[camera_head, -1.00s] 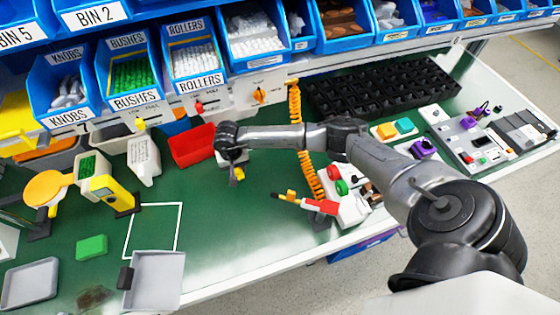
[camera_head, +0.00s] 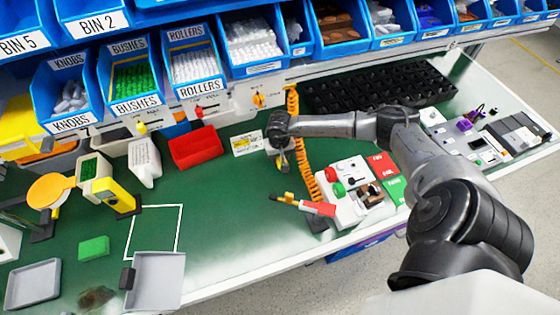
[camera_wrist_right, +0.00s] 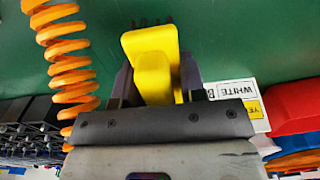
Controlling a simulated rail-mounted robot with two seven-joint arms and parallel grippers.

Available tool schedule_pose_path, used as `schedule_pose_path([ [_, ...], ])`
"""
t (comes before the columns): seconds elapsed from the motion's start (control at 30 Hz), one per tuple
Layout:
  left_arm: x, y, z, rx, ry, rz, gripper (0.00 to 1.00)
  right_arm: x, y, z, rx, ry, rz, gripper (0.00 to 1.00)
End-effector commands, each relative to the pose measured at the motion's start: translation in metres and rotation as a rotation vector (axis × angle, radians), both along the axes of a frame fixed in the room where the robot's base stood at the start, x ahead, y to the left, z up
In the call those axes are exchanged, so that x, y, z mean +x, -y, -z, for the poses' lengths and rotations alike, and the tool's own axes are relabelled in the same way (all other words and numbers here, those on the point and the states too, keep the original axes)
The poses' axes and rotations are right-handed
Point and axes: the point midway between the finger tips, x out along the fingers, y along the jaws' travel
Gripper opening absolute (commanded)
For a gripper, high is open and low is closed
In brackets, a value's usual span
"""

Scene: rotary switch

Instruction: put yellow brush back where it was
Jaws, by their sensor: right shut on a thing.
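The yellow brush (camera_wrist_right: 152,55) is between the two dark fingers of my right gripper (camera_wrist_right: 156,82), which is shut on it; dark bristle tips show at its far end. In the head view, the right gripper (camera_head: 282,158) hangs over the green table beside the orange coiled hose, and only a little yellow of the brush (camera_head: 284,168) shows below it. A label card (camera_head: 247,143) lies left of the gripper. My left gripper is not in view.
The orange coiled hose (camera_head: 300,145) hangs close to the gripper's right. A red bin (camera_head: 196,147) stands beyond the card to the left. A tool with a red end (camera_head: 318,208) and a button box (camera_head: 345,180) lie nearer the front edge. Blue bins line the back.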

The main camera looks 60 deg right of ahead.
Motion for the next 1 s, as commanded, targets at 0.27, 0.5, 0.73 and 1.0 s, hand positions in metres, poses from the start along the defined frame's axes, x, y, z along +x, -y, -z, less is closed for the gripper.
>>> schedule_pose_path([
  [0.27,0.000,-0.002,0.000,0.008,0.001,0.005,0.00,-0.002,0.001,0.033,0.001,-0.002,0.001,0.16],
  [0.5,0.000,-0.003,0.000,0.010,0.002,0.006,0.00,-0.001,0.002,0.035,-0.001,0.000,0.000,0.16],
  [0.73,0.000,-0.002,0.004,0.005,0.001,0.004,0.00,-0.001,0.002,0.038,0.000,0.000,0.000,0.40],
  [1.0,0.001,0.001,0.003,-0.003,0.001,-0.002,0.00,-0.001,0.002,0.038,0.000,0.000,0.000,0.63],
])
